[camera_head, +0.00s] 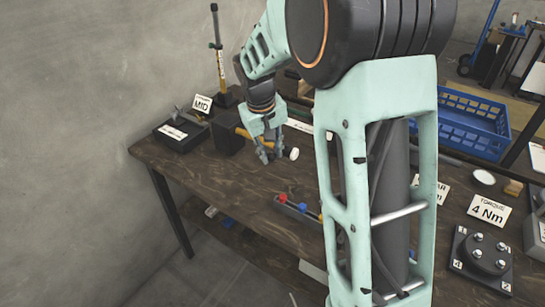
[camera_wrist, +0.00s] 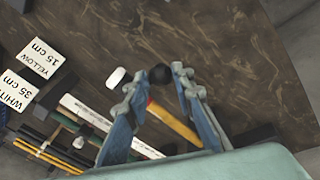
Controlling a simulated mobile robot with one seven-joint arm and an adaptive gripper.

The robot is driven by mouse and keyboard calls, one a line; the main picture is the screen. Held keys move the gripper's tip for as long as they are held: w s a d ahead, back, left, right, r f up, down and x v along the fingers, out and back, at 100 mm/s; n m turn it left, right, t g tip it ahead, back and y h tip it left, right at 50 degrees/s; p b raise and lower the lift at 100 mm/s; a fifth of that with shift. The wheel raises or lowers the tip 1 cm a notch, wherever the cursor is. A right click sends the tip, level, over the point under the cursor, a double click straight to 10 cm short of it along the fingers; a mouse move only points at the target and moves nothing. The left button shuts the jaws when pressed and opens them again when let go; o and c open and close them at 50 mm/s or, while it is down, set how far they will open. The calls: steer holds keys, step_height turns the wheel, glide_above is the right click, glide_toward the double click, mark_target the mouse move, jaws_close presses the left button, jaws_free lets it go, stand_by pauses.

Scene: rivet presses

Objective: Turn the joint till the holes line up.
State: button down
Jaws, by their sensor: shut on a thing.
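My gripper (camera_head: 266,152) is over the left part of the wooden table. My fingers are shut on this handle; the exact contact is hard to see. A small white cylinder (camera_head: 294,154) is beside the fingers, and also shows in the wrist view (camera_wrist: 116,77). I cannot make out a joint with holes in either view.
A MID sign (camera_head: 202,104) and black box (camera_head: 180,135) stand at the table's left end. A bolted block (camera_head: 481,262) and 4 Nm sign (camera_head: 489,210) are right. A blue crate (camera_head: 470,131) is behind.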

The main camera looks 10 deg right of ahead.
steer(key=f+t+h+b, duration=0.1)
steer(key=b, duration=0.3)
steer(key=f+t+h+b, duration=0.1)
steer(key=b, duration=0.3)
steer(key=s+a+f+t+h+b, duration=0.1)
steer(key=f+b, duration=0.1)
steer(key=b, duration=0.2)
steer(key=shift+s+b, duration=0.1)
steer(key=shift+b, duration=0.6)
steer(key=shift+d, duration=0.1)
steer(key=c, duration=1.7)
jaws_free()
steer(key=shift+c, duration=0.2)
steer(key=shift+r, duration=0.15)
steer(key=shift+v, duration=3.7)
